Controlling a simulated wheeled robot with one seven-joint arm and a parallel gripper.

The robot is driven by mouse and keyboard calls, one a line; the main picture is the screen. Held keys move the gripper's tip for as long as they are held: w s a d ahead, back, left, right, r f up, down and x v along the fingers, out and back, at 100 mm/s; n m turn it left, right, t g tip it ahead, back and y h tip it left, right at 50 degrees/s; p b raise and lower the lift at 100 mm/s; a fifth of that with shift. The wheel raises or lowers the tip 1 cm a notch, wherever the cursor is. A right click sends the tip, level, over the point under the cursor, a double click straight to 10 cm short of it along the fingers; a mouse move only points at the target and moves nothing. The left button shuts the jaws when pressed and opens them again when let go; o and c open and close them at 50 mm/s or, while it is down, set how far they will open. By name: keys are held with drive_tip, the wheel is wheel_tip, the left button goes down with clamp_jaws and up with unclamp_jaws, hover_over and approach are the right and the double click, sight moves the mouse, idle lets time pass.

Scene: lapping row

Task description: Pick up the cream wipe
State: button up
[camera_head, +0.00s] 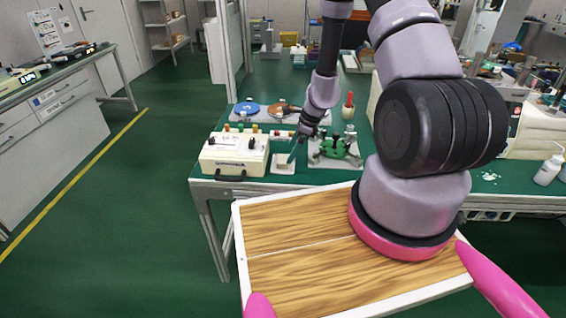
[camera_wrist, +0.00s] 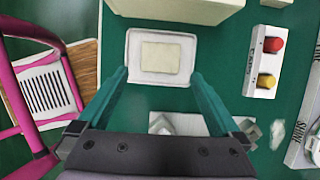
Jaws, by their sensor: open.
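The cream wipe (camera_wrist: 161,57) lies flat in a shallow white tray (camera_wrist: 160,79) on the green bench top. In the head view the tray (camera_head: 283,170) sits just right of the cream instrument box, and the wipe is too small to make out clearly. My gripper (camera_wrist: 160,73) has teal fingers spread wide, with nothing between them. In the wrist view the fingertips flank the near part of the tray, one on each side. In the head view my gripper (camera_head: 291,158) hangs over the tray, pointing down. The height left above the tray is hard to tell.
The cream instrument box (camera_head: 235,154) stands close left of the tray. A green fixture on a metal plate (camera_head: 338,148) stands close right. A small white block with red and yellow knobs (camera_wrist: 265,62) is also near. Blue and brown discs (camera_head: 247,109) lie behind.

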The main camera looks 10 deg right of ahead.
drive_tip(key=x, duration=0.3)
drive_tip(key=shift+f, duration=0.15)
drive_tip(key=c, duration=1.3)
drive_tip(key=shift+o, duration=0.2)
wheel_tip(320, 180, up, 10)
